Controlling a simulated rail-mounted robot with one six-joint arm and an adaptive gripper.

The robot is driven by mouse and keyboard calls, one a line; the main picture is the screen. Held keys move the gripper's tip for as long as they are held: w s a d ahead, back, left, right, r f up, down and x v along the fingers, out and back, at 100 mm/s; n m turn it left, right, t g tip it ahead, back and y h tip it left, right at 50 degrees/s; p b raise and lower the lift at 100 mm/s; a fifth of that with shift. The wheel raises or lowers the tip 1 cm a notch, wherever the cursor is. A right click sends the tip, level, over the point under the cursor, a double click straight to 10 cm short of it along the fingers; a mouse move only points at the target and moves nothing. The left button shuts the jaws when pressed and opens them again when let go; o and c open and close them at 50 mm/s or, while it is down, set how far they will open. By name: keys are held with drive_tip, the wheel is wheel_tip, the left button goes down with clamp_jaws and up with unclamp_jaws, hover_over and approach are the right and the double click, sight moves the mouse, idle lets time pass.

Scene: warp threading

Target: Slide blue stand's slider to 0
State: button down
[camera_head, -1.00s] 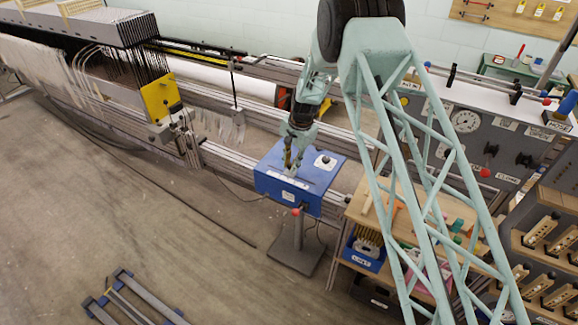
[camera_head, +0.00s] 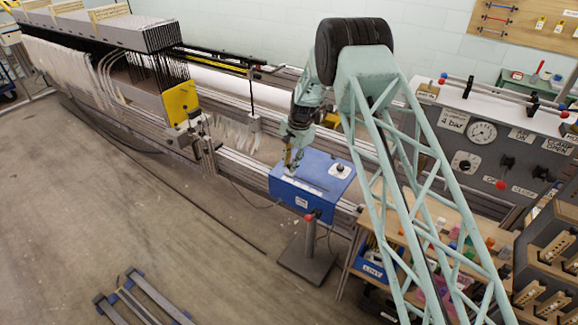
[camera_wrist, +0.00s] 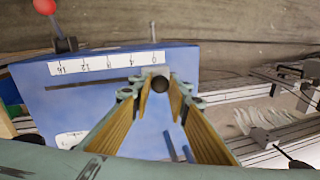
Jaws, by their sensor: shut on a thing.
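The blue stand (camera_head: 308,190) is a blue box on a post, with a slot along its top. In the wrist view the blue top (camera_wrist: 90,110) carries a white scale (camera_wrist: 105,62) marked 16, 12, 8, 4, 0 from left to right. The slider's dark round knob (camera_wrist: 160,84) is at the slot's right end, just below the 0 mark. My gripper (camera_head: 289,170) is at the left end of the slot in the head view. In the wrist view my gripper (camera_wrist: 159,94) is shut on the knob, its yellow-lined fingers on either side. The knob is hidden in the head view.
A red-tipped lever (camera_wrist: 48,12) stands at the box's edge. A wooden bench with a blue bin (camera_head: 371,267) is to the right. The machine's metal rails (camera_head: 235,160) run behind the stand. The floor (camera_head: 150,225) in front is mostly clear.

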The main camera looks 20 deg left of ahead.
sight(293, 174)
drive_tip(key=c, duration=2.5)
unclamp_jaws()
drive_tip(key=shift+a, duration=0.35)
drive_tip(key=shift+o, duration=0.2)
drive_tip(key=shift+d+r, duration=0.1)
drive_tip(key=shift+d, duration=0.05)
drive_tip(key=shift+r, duration=0.4)
wheel_tip(293, 174, up, 11)
drive_tip(key=s+d, duration=0.1)
drive_tip(key=d, duration=0.1)
